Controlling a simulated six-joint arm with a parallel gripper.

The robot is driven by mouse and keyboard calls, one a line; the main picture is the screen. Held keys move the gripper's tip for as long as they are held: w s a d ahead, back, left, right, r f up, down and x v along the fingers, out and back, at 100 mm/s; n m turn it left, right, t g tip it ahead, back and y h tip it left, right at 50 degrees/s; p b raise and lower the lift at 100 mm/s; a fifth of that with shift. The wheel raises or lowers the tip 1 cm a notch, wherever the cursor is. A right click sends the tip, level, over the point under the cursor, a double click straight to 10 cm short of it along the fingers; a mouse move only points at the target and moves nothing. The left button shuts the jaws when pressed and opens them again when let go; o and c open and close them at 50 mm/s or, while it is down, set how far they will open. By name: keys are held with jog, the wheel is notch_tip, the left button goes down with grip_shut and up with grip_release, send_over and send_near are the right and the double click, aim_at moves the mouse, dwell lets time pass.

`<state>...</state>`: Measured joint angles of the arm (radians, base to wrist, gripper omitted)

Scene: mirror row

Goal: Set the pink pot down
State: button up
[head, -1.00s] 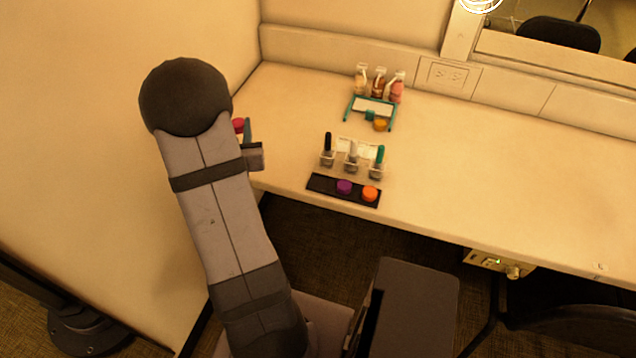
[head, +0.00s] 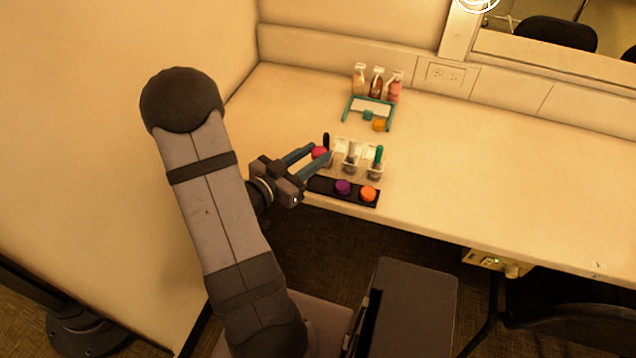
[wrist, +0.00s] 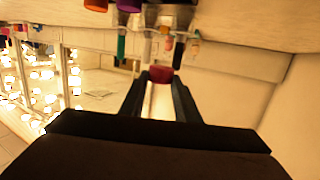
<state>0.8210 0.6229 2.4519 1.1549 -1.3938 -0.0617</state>
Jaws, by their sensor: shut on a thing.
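The pink pot (head: 319,153) is a small round pot between the fingertips of my gripper (head: 312,158). My gripper is shut on it, and in the head view it shows near the left end of the black tray and beside the left clear cup. The pot also shows between the two dark fingers in the wrist view (wrist: 161,75). The black tray (head: 357,198) lies at the counter's front edge with a purple pot (head: 343,187) and an orange pot (head: 368,194) on it. The tray's left part is bare. The pot's height above the counter is hard to tell.
Several clear cups with upright tools, such as the green one (head: 378,156), stand just behind the tray. Behind them are a teal rack (head: 346,108), a yellow pot (head: 379,125) and bottles (head: 376,83). The counter (head: 490,170) is clear to the right.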

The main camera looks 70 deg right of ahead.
send_over(313, 188)
jog(key=shift+f, duration=2.9)
jog(key=shift+f, duration=0.1)
jog(key=shift+f, duration=1.8)
jog(key=o, duration=1.1)
